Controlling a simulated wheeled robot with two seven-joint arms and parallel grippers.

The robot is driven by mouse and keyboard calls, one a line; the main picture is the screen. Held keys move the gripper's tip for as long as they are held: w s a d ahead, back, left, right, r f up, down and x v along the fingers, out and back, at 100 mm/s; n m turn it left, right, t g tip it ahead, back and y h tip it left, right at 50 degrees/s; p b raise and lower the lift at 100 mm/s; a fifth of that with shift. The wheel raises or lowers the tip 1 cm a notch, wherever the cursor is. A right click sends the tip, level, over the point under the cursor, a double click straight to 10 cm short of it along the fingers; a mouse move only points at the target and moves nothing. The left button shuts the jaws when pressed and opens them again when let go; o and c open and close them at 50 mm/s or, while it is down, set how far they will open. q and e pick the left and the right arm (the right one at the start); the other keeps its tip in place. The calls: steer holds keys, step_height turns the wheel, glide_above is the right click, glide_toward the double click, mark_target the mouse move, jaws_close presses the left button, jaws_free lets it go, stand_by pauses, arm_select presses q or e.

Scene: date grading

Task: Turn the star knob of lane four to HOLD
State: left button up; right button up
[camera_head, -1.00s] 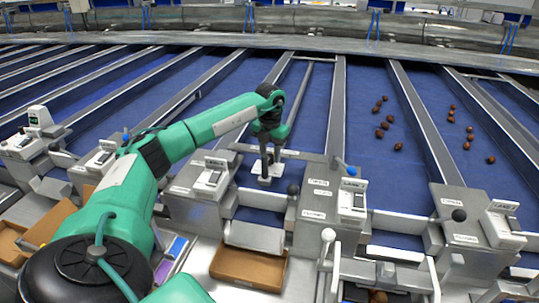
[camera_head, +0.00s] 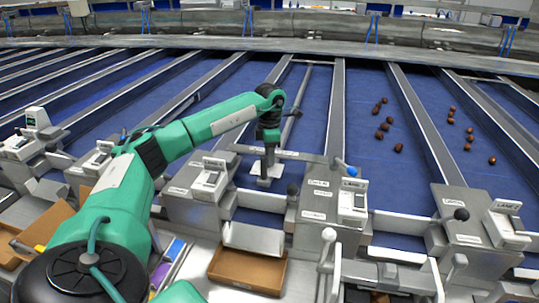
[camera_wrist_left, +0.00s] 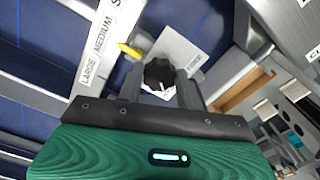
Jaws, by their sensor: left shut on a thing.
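My left gripper (camera_head: 267,168) reaches down over a lane left of the middle in the head view. In the left wrist view it is shut on a black star knob (camera_wrist_left: 159,74), one finger on each side. The knob stands on a pale plate (camera_wrist_left: 185,50), which also shows under the fingers in the head view (camera_head: 274,183). A yellow pointer (camera_wrist_left: 129,51) sticks out beside the knob, toward a strip (camera_wrist_left: 103,50) lettered LARGE, MEDIUM and a cut-off word. I cannot read HOLD. The knob is hidden by the gripper in the head view. My right gripper is out of view.
A crossbar (camera_head: 300,154) runs beside the gripper to a rail. Grey lane housings (camera_head: 318,205) with small levers line the front. An open brown box (camera_head: 247,268) lies below. Several dates (camera_head: 384,125) lie on the blue belts to the right.

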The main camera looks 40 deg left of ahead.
arm_select(q)
steer(key=shift+r+m, duration=0.15)
steer(key=shift+m, duration=0.35)
steer(key=o, duration=1)
steer(key=shift+w+r, duration=0.1)
steer(key=shift+r, duration=0.25)
step_height(320, 180, up, 13)
steer(key=b, duration=0.2)
steer(key=shift+b, duration=0.35)
